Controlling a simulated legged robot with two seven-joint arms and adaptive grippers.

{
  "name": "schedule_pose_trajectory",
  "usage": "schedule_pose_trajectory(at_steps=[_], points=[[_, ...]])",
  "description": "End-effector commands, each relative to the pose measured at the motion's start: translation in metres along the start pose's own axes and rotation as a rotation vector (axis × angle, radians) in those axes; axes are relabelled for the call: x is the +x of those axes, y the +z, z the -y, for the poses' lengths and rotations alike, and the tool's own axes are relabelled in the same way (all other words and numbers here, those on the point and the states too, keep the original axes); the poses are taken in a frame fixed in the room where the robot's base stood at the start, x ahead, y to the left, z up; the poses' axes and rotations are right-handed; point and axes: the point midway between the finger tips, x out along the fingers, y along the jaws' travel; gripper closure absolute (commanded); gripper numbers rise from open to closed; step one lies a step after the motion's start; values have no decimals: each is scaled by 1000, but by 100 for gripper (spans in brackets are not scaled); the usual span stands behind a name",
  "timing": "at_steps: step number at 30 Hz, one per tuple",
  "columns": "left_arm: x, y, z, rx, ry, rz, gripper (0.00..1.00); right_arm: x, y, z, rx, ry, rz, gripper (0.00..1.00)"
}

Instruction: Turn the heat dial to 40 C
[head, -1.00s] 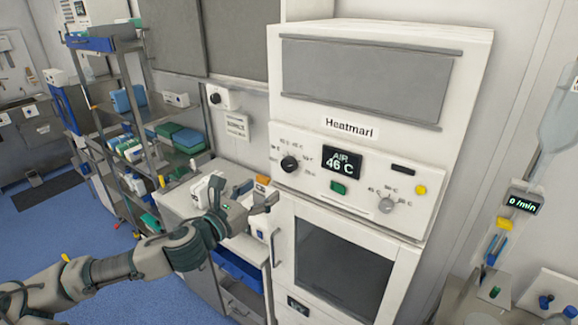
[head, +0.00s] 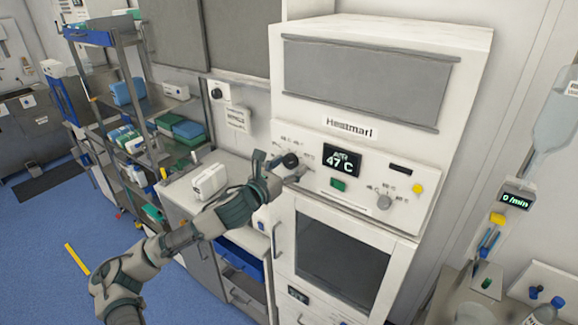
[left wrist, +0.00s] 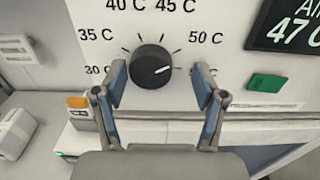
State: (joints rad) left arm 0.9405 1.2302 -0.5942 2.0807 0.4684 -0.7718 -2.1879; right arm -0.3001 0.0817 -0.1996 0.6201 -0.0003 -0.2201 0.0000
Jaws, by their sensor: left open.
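The black heat dial (head: 290,160) is on the left of the white Heatmari cabinet's control panel (head: 316,184). In the left wrist view the dial (left wrist: 150,65) has its white mark pointing right, lower than the 50 C label (left wrist: 205,38). The 40 C label (left wrist: 126,5) is above the dial. The display (head: 341,161) reads 47 C. My left gripper (head: 277,171) is open, its fingers (left wrist: 160,84) on either side of the dial, with gaps visible; contact is not apparent. My right gripper is not in view.
A green button (head: 338,184) sits under the display. A grey dial (head: 384,202) and yellow button (head: 417,188) are further right. A white box (head: 209,181) stands on the counter left of the cabinet. The cabinet door handle (head: 275,240) is below the panel.

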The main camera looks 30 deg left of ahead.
Motion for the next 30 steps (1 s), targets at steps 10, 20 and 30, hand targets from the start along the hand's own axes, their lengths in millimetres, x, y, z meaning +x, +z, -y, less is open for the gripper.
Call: schedule_pose_trajectory(at_steps=[10,20,30], points=[[1,0,0,1,6,-2,90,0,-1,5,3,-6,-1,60],[1,1,0,-2,4,1,90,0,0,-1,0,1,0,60],[1,2,-1,-110,5,-1,90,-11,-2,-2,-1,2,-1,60]])
